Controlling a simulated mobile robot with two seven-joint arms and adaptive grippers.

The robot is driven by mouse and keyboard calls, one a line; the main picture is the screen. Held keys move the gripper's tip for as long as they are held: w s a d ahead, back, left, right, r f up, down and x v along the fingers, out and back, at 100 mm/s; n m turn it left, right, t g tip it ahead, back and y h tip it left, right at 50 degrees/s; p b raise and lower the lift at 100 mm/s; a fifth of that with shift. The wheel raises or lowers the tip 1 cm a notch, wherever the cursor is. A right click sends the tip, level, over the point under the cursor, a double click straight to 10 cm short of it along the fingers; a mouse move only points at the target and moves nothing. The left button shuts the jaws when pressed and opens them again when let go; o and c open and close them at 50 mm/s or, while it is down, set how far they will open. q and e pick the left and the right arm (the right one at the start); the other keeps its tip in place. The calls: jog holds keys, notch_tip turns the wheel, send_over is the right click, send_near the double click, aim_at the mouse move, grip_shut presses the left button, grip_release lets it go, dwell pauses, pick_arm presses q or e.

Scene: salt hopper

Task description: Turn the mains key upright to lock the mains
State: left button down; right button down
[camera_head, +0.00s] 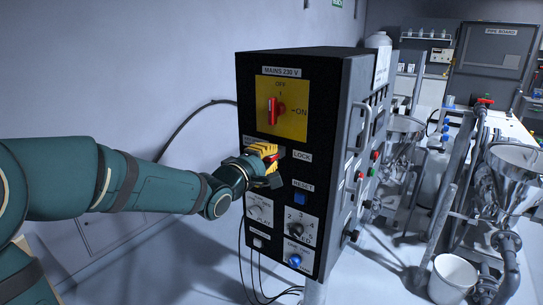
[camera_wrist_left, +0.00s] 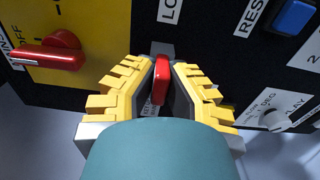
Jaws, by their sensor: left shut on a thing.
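The mains key is a small red piece (camera_wrist_left: 162,80) at the lock plate, between the two yellow-padded fingers of my left gripper (camera_head: 268,155). In the left wrist view my left gripper (camera_wrist_left: 163,95) is shut on it. In the head view the fingers hide the key, beside the LOCK label (camera_head: 302,156). In the wrist view the key looks long up and down the picture, but I cannot tell its exact turn. Above it, the red mains switch handle (camera_head: 273,110) stands roughly vertical on a yellow plate (camera_head: 294,97). My right gripper is not in view.
The black control box (camera_head: 250,85) has a blue reset button (camera_head: 300,197), knobs and a blue lower button (camera_head: 295,260) below the lock. Cables hang under it. Steel hoppers (camera_head: 515,160) and a white bucket (camera_head: 453,278) stand at the right. The wall side at left is clear.

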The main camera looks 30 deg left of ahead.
pick_arm(q)
jog(key=n+p, duration=0.1)
jog(key=n, duration=0.1)
jog(key=shift+r+n+p, duration=0.15)
jog(key=shift+n+p, duration=0.15)
jog(key=shift+n, duration=0.7)
jog(key=shift+p, duration=0.3)
jog(key=n+p, duration=0.1)
jog(key=n, duration=0.1)
jog(key=shift+n, duration=1)
